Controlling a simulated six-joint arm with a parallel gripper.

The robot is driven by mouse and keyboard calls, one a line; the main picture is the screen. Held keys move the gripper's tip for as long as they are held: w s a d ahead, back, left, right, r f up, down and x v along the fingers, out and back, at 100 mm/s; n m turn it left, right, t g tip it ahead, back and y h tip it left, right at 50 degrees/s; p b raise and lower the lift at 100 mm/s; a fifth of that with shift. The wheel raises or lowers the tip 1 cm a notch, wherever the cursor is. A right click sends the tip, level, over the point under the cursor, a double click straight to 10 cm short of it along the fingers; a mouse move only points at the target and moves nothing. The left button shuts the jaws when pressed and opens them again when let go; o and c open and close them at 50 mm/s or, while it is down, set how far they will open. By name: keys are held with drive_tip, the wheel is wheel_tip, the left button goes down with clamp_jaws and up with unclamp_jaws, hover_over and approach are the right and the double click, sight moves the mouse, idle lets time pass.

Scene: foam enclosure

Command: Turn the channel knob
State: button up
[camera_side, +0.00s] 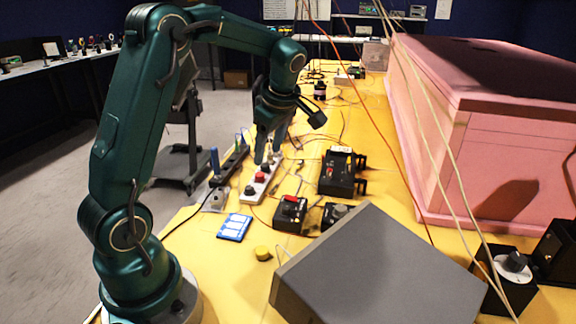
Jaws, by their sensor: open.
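My gripper (267,155) is open and points down over the yellow table, just above the far part of a narrow white panel (246,197). The panel carries a black knob (249,190) and a red knob (260,177) in front of the fingers. I cannot tell which knob is the channel knob, or whether the fingertips touch anything. Another knob (339,210) sits on a small black box by the grey case. A pale knob (515,262) tops a black box at the right.
A large grey case (385,270) fills the front, and a pink foam block (480,130) stands at the right. Black boxes (340,172), a blue-and-white pack (235,227) and a yellow cap (262,253) lie nearby. Loose wires cross the table and hang from above.

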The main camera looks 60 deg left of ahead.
drive_tip(key=n+g, duration=0.1)
drive_tip(key=g, duration=0.1)
hover_over(249, 187)
drive_tip(key=w+d, duration=0.1)
drive_tip(key=d, duration=0.1)
drive_tip(key=shift+h, duration=0.3)
wheel_tip(249, 187, down, 7)
drive_tip(key=shift+x, duration=2.15)
clamp_jaws()
